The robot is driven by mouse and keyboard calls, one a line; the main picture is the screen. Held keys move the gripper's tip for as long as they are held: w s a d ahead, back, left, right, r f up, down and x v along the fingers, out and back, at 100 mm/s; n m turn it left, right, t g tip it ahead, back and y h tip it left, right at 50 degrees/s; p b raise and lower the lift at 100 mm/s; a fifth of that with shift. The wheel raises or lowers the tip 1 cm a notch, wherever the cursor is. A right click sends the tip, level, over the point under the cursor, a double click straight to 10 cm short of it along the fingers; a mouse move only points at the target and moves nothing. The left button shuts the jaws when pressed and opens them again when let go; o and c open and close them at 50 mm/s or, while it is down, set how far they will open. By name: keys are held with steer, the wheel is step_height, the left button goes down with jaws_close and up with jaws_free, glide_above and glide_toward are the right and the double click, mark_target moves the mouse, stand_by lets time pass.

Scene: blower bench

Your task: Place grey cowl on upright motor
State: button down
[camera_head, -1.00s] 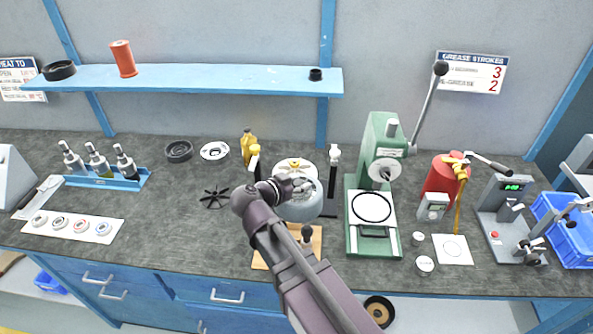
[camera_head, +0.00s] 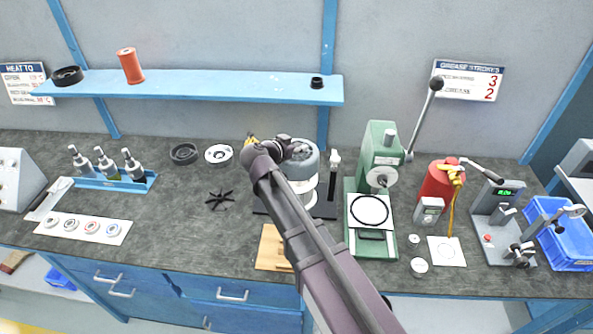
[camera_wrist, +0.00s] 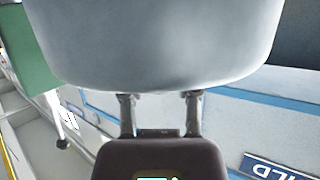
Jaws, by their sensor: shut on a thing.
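The grey cowl (camera_head: 308,160) is held by my gripper (camera_head: 296,151) above the back middle of the bench. In the wrist view the cowl (camera_wrist: 160,45) fills the top, with my two gripper fingers (camera_wrist: 160,98) at its edge. A whitish body, seemingly the upright motor (camera_head: 304,189), shows directly under the cowl, on a black base (camera_head: 326,208). The cowl and my arm hide most of it. I cannot tell whether the cowl touches it.
A wooden block (camera_head: 270,247) lies in front. A black fan wheel (camera_head: 219,199) lies to the left. The green press (camera_head: 381,150) stands close on the right, with its lever raised. A blue shelf (camera_head: 200,88) runs along the wall behind. Bench space left of the fan wheel is clear.

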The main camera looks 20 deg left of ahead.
steer(key=w, duration=0.1)
steer(key=w+a+r, duration=0.1)
steer(key=w, duration=0.1)
steer(key=shift+w+a+r+p, duration=0.1)
steer(key=shift+a+r+p, duration=0.05)
steer(key=shift+r+p, duration=0.25)
steer(key=shift+f, duration=0.15)
step_height(320, 180, down, 6)
steer(key=b, duration=0.6)
steer(key=shift+f, duration=0.1)
steer(key=shift+f+b, duration=1.85)
steer(key=shift+b, duration=0.2)
steer(key=shift+f, duration=0.1)
steer(key=shift+c, duration=1.7)
jaws_free()
